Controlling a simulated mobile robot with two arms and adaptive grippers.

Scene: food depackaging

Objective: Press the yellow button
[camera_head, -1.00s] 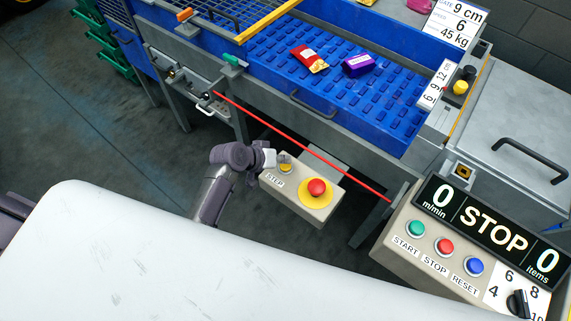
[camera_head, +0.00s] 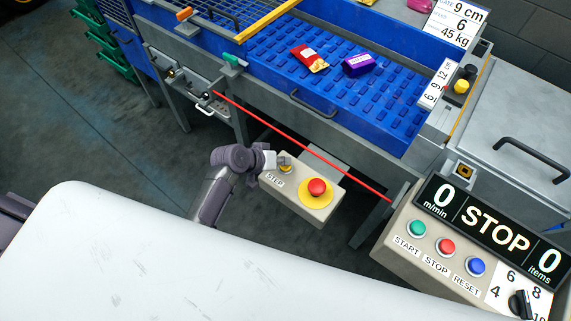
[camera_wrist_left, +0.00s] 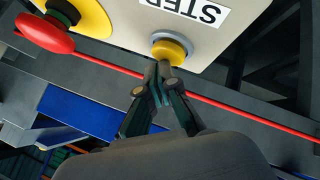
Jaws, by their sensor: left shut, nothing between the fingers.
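The yellow button (camera_wrist_left: 169,50) sits in a grey ring on a beige box (camera_head: 318,212), beside a label reading STEP. In the head view the yellow button (camera_head: 285,168) is partly hidden by my left gripper (camera_head: 272,160). In the left wrist view my left gripper (camera_wrist_left: 160,72) is shut and empty, its fingertips at the button's near edge. I cannot tell whether they touch it. My right gripper is not in view.
A red emergency button (camera_head: 317,187) on a yellow disc shares the box. A red cord (camera_head: 300,145) runs close by. A blue conveyor (camera_head: 290,85) carries two packets. A control panel (camera_head: 440,255) shows STOP at the right.

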